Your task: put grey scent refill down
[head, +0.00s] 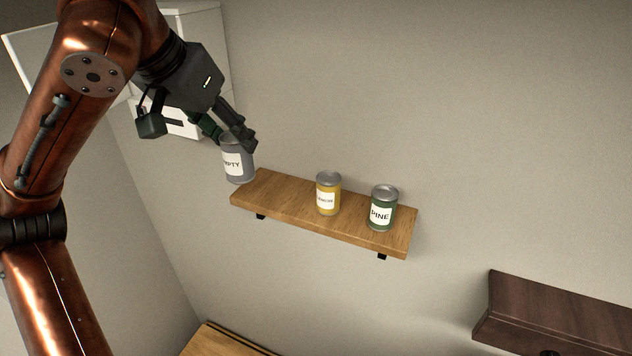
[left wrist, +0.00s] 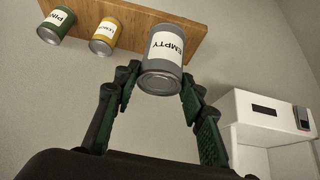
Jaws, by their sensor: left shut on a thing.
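The grey scent refill (head: 237,166) is a can with a white label reading EMPTY. My left gripper (head: 236,143) is shut on its upper part, at the left end of the wooden shelf (head: 275,203). In the head view the can overlaps the shelf's left end; I cannot tell whether it touches the shelf. In the left wrist view the can (left wrist: 163,60) sits between the two fingers (left wrist: 156,88). My right gripper is not in view.
A yellow can (head: 328,194) and a green can labelled PINE (head: 383,208) stand on the shelf. Bare shelf lies left of the yellow can. A white dispenser box (left wrist: 262,117) is on the wall nearby. A dark shelf (head: 560,312) is at lower right.

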